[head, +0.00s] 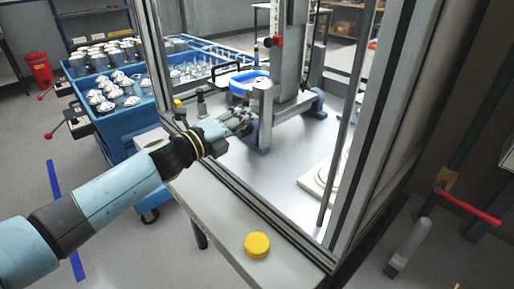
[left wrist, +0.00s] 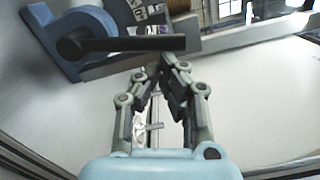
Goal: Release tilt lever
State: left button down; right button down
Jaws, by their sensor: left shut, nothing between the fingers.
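A dark bar with a rounded end, which looks like the tilt lever (left wrist: 125,44), crosses the left wrist view just beyond my fingertips. It joins a blue bracket (left wrist: 80,25) and a grey part of the fixture. My left gripper (head: 247,120) reaches through the frame opening to the grey and blue fixture (head: 264,105). In the left wrist view my left gripper (left wrist: 168,62) is shut and empty, its tips close to the bar. I cannot tell whether they touch it. The lever is not clear in the head view. My right gripper is not in view.
A metal frame post (head: 365,130) stands right of the arm. A yellow button (head: 257,245) sits on the front ledge. A blue cart (head: 125,125) with several metal parts stands at the left.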

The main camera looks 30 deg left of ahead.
pick_arm(q)
jog(key=shift+w+a+r, duration=0.2)
jog(key=shift+a+r, duration=0.05)
jog(key=shift+a, duration=0.25)
jog(key=shift+w+a+r, duration=0.15)
jog(key=shift+a+r, duration=0.1)
jog(key=shift+a, duration=0.3)
